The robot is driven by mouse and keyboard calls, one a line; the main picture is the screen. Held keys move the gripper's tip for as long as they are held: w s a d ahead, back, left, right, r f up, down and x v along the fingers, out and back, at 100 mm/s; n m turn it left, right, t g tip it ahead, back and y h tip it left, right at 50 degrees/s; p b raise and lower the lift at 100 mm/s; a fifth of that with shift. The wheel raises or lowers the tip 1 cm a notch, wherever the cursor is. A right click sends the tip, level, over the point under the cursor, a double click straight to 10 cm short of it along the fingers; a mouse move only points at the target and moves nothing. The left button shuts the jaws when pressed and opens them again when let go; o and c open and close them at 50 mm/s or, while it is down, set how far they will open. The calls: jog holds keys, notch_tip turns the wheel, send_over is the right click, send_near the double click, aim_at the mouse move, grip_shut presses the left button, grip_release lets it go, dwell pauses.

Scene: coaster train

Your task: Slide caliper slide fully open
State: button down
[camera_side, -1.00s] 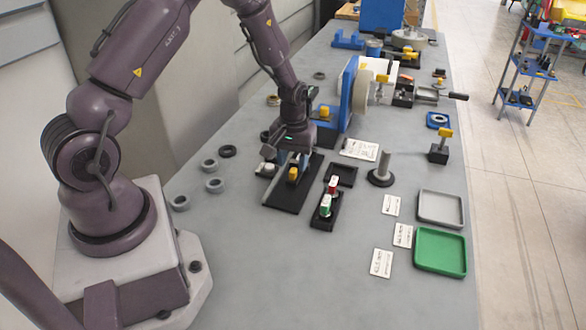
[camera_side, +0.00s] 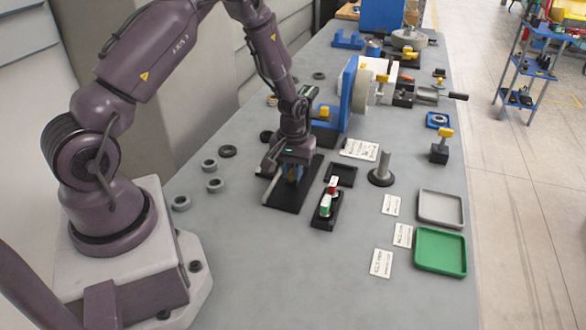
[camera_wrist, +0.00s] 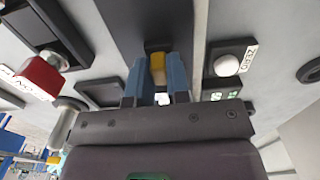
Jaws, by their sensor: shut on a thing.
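The caliper has a dark base (camera_side: 284,202) lying on the grey table in the side view. In the wrist view its dark strip (camera_wrist: 148,22) runs away from my gripper. The yellow slide knob (camera_wrist: 157,66) sits between the two blue fingers there. My gripper (camera_side: 292,178) is low over the base and shut on the yellow knob; it also shows in the wrist view (camera_wrist: 155,82). In the side view my gripper hides most of the knob. A white ZERO button (camera_wrist: 229,64) and a small green-lit display (camera_wrist: 221,94) are right of the strip in the wrist view.
A dark stand with red (camera_side: 334,184) and green-white (camera_side: 325,206) pieces is close on the right. A dark tray (camera_side: 341,173) and a grey post (camera_side: 383,166) lie beyond it. Grey rings (camera_side: 215,185) lie left. A blue-framed machine (camera_side: 350,95) stands behind.

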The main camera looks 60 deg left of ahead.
jog(key=shift+s+d, duration=0.8)
jog(key=shift+d, duration=0.05)
jog(key=c, duration=1.1)
grip_release()
notch_tip(320, 180, up, 13)
jog(key=shift+r, duration=0.1)
jog(key=s+d+r+m+t, duration=0.2)
jog(key=s+d+r+m, duration=0.1)
jog(key=s+d+r, duration=0.1)
jog(key=s+d+r+m+t, duration=0.1)
jog(key=s+d+r+m, duration=0.2)
jog(key=s+r, duration=0.3)
jog(key=s+d+r+m+t, duration=0.2)
jog(key=s+d+r, duration=0.3)
jog(key=r, duration=0.4)
jog(key=shift+s+d+r+m+t, duration=0.1)
jog(key=shift+s+d+m+t, duration=0.15)
jog(key=shift+m, duration=0.25)
